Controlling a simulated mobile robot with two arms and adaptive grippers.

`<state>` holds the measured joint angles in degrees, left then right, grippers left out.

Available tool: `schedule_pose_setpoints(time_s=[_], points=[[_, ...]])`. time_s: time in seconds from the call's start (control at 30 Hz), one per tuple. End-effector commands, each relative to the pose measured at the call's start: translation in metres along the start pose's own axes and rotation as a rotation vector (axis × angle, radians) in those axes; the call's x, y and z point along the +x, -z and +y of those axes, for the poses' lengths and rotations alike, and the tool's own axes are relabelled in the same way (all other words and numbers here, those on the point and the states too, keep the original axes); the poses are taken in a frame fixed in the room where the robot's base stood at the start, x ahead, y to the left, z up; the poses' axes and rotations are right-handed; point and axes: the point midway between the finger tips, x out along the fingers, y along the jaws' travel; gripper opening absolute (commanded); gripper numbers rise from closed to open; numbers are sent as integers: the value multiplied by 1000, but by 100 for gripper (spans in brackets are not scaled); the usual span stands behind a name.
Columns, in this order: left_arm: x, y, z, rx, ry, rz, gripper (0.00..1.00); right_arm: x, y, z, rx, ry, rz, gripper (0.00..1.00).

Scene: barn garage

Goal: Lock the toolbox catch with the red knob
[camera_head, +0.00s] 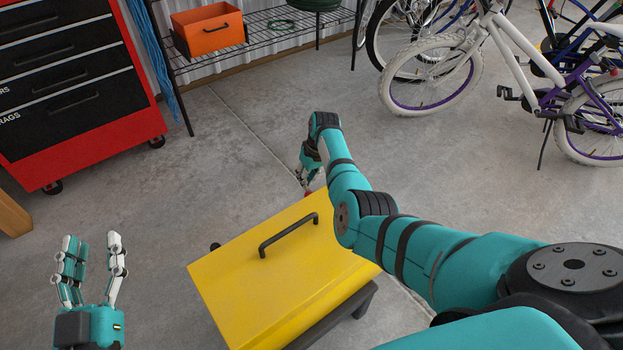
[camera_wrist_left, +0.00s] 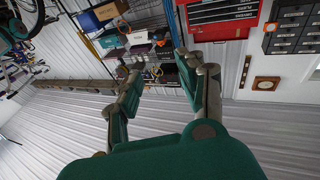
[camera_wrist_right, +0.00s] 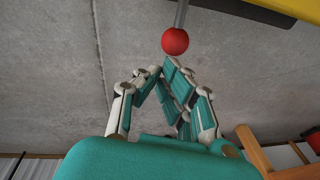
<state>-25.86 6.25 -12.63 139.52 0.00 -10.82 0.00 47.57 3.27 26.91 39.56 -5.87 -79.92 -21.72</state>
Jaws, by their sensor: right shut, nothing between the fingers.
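The yellow toolbox (camera_head: 270,275) has a closed lid with a dark handle (camera_head: 288,236) on top. The red knob (camera_wrist_right: 175,41) sits at the end of a grey rod in the right wrist view; a small red bit of it (camera_head: 307,191) shows past the toolbox's far edge in the head view. My right gripper (camera_wrist_right: 155,70) is shut and empty, its fingertips right beside the knob; I cannot tell whether they touch. In the head view the right gripper (camera_head: 305,175) is partly hidden by its own arm. My left gripper (camera_head: 90,240) is open and empty, left of the toolbox.
The toolbox rests on a dark stand (camera_head: 340,312). A red tool cabinet (camera_head: 95,140) is at the upper left, beside a wire shelf with an orange bin (camera_head: 208,30). Bicycles (camera_head: 500,70) stand at the upper right. The concrete floor between is clear.

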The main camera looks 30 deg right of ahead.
Motion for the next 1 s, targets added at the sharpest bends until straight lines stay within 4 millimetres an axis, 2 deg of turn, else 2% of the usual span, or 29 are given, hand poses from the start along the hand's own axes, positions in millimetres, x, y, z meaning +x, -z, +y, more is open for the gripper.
schedule_pose_setpoints(time_s=[0.27, 0.57, 1.0], points=[[-10, 59, 8, -14, -18, 366, 40, 10, 4, 1, 0, -1, -8, 0], [-8, 58, 8, -13, -17, 340, 40, 8, 4, 1, 1, -1, -6, 0], [-1, 38, 6, -9, -13, 218, 40, 3, 4, 0, 1, -1, -6, 0]])
